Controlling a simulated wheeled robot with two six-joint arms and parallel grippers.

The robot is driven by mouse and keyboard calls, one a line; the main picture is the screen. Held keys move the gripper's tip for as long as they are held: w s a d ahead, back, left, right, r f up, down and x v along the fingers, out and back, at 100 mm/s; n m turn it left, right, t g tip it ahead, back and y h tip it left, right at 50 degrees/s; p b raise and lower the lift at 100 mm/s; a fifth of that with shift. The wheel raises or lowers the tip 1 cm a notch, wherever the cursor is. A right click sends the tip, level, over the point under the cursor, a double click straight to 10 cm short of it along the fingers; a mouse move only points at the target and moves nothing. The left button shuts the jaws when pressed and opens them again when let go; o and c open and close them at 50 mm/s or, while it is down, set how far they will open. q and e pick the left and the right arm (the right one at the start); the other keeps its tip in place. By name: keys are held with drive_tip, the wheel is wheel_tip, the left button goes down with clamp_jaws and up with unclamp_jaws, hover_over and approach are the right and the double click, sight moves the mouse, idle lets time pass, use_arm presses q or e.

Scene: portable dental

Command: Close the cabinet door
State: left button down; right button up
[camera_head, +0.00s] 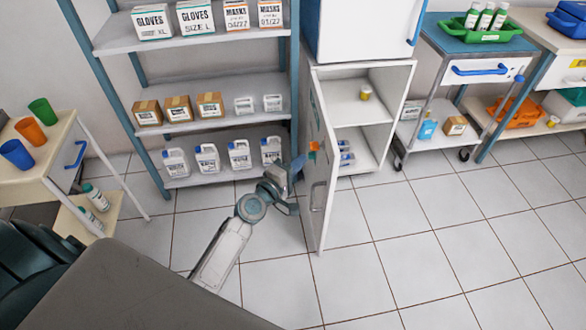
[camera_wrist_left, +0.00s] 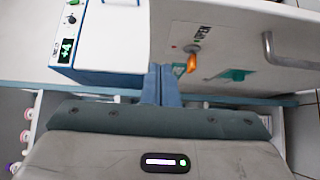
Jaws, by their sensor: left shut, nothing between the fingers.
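The white cabinet (camera_head: 390,130) stands in the middle of the head view with its door (camera_head: 318,185) swung open towards the front. The door's outer face, with an orange key-like part and a metal handle, faces left. The handle (camera_wrist_left: 290,58) and orange part (camera_wrist_left: 192,62) also show in the left wrist view. My left gripper (camera_head: 299,166) is shut and empty, on the outer side of the door and close to it. Its blue fingers (camera_wrist_left: 161,84) point towards the door face in the wrist view. I cannot tell whether they touch it. My right gripper is not in view.
A shelf rack (camera_head: 210,95) with boxes and bottles stands left of the cabinet. A blue-topped trolley (camera_head: 440,40) is on the right. A small side table (camera_head: 62,140) with cups is on the left. The tiled floor (camera_head: 430,270) in front and right is clear.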

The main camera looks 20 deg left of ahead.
sight(330, 146)
use_arm(q)
drive_tip(key=shift+w+d+p, duration=0.15)
drive_tip(key=shift+w+d, duration=0.6)
drive_tip(key=shift+w, duration=0.25)
drive_tip(key=shift+w+d+p, duration=0.1)
drive_tip(key=shift+w+d, duration=0.6)
drive_tip(key=shift+w, duration=0.3)
drive_tip(key=shift+w+d+p, duration=0.15)
drive_tip(key=shift+w+d, duration=0.6)
drive_tip(key=shift+w, duration=0.25)
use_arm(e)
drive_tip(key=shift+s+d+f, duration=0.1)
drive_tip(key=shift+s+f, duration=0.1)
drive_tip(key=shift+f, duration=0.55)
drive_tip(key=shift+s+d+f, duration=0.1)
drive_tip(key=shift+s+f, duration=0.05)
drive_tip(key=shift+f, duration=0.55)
use_arm(q)
drive_tip(key=shift+d, duration=0.1)
